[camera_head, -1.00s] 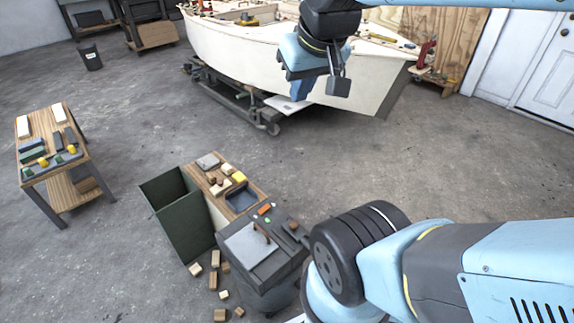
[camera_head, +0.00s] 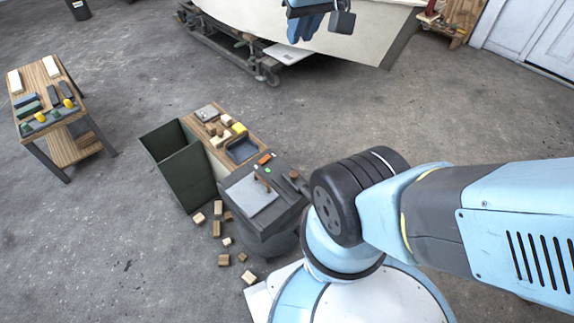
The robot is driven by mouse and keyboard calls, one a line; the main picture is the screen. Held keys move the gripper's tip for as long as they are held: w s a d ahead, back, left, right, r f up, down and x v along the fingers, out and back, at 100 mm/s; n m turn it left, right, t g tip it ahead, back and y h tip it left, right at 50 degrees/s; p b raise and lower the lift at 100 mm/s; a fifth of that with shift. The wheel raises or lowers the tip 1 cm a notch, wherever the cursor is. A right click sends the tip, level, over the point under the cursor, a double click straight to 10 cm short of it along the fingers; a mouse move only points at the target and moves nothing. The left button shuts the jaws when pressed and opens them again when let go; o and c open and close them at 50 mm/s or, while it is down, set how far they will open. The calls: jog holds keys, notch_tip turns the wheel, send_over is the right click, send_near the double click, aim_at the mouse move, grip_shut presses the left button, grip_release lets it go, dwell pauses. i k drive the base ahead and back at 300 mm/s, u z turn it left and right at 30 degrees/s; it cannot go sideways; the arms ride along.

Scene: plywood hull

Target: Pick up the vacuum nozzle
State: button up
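I cannot make out a vacuum nozzle for certain in this view. A dark grey rounded bin (camera_head: 268,240) stands near my base, with a flat light-grey plate (camera_head: 251,197) and small dark, orange and green items on its top. My gripper (camera_head: 306,27) is at the top edge, in front of the boat hull and partly cut off. Its blue end and a dark block beside it show, but the fingertips are not clear. I see nothing held in it.
A green open box (camera_head: 182,178) and a wooden bench top (camera_head: 208,126) with blocks stand beside the bin. Small wood blocks (camera_head: 217,229) lie on the floor. A small table (camera_head: 77,149) stands left. The boat hull (camera_head: 345,45) rests on a trolley. The middle floor is clear.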

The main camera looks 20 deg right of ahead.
aim_at(291, 177)
jog(key=z, duration=0.05)
jog(key=k, duration=1)
jog(key=u, duration=0.05)
jog(key=i, duration=0.1)
jog(key=z, duration=2.05)
jog(key=i, duration=1.1)
jog(key=u, duration=2.1)
